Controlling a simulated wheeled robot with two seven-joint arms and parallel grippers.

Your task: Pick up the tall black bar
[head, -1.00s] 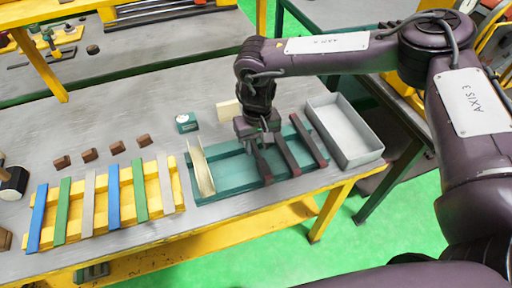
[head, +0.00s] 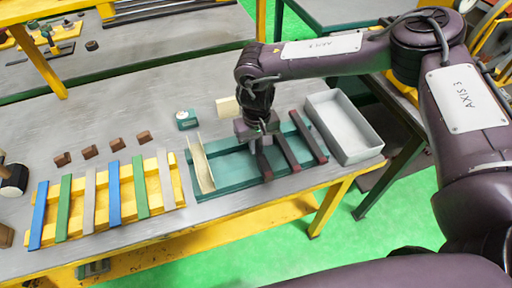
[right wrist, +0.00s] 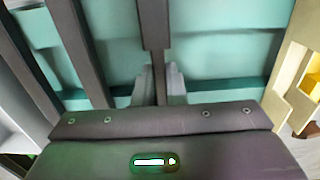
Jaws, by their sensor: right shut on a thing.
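Three dark bars lie across a teal tray (head: 228,166) on the workbench. The leftmost one, the black bar (head: 264,168), is under my right gripper (head: 262,143). In the right wrist view the black bar (right wrist: 153,22) runs up the middle, and my right gripper (right wrist: 160,88) is shut on its near part. The gripper hides part of the bar in the head view. The bar still appears to be at the tray; I cannot tell whether it is lifted clear. My left gripper is not in view.
The other two dark bars (head: 286,152) and (head: 308,138) lie close on the right. A pale channel piece (head: 201,165) lies at the tray's left end. A grey bin (head: 341,128) stands to the right. A yellow rack (head: 128,180) with coloured bars is on the left.

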